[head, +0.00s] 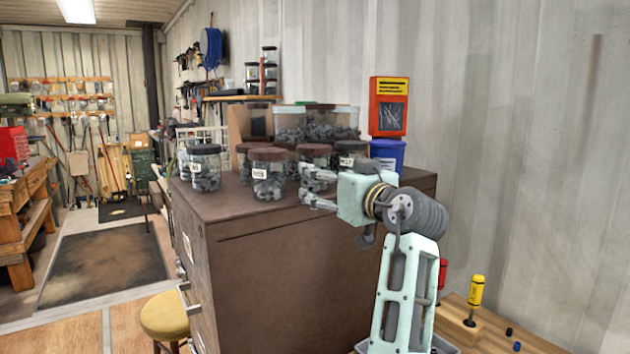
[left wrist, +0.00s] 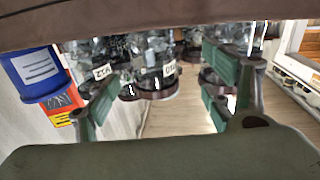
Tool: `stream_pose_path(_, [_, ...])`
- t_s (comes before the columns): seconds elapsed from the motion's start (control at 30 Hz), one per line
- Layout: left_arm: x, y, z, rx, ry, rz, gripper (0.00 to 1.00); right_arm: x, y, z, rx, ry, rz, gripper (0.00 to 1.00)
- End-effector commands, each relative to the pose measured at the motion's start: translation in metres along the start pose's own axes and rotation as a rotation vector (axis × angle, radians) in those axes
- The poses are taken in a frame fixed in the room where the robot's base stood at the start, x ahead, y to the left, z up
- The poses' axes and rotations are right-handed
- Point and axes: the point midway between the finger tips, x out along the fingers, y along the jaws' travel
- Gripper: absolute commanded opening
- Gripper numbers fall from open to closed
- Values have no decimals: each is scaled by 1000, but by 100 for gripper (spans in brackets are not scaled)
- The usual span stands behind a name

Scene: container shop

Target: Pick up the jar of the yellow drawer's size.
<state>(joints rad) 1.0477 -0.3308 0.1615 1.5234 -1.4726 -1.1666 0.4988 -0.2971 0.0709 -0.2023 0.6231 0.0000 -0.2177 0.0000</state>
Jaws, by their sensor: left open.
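Several clear jars with dark lids and grey hardware stand on the brown cabinet (head: 290,270). The front jar (head: 268,183) has a white label, perhaps M10; a left jar (head: 205,175) and a right jar (head: 348,150) are also labelled. The left wrist view, upside down, shows a jar labelled M12 (left wrist: 101,72) and another labelled jar (left wrist: 165,80), its text hard to read. My left gripper (head: 306,182) is open and empty, just right of the front jar, fingers pointing left; it also shows in the left wrist view (left wrist: 168,62). No yellow drawer shows. My right gripper is not in view.
A blue bin (head: 387,154) and a red box (head: 388,107) stand right of the jars. Clear tubs (head: 332,124) stand behind them. A yellow stool (head: 165,315) is at the cabinet's left foot. A low wooden bench (head: 462,332) with tools is at lower right.

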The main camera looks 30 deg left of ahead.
Motion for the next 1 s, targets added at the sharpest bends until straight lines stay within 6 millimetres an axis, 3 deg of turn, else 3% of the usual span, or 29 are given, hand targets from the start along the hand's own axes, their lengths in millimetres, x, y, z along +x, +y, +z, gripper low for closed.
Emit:
stream_pose_path(0.6, [71, 3, -6, 0, 3, -4, 75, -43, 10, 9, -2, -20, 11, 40])
stream_pose_path(0.9, [78, 3, -2, -2, 3, -2, 75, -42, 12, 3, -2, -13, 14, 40])
stream_pose_path(1.0, [78, 3, -2, -2, 3, -2, 68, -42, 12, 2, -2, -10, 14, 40])
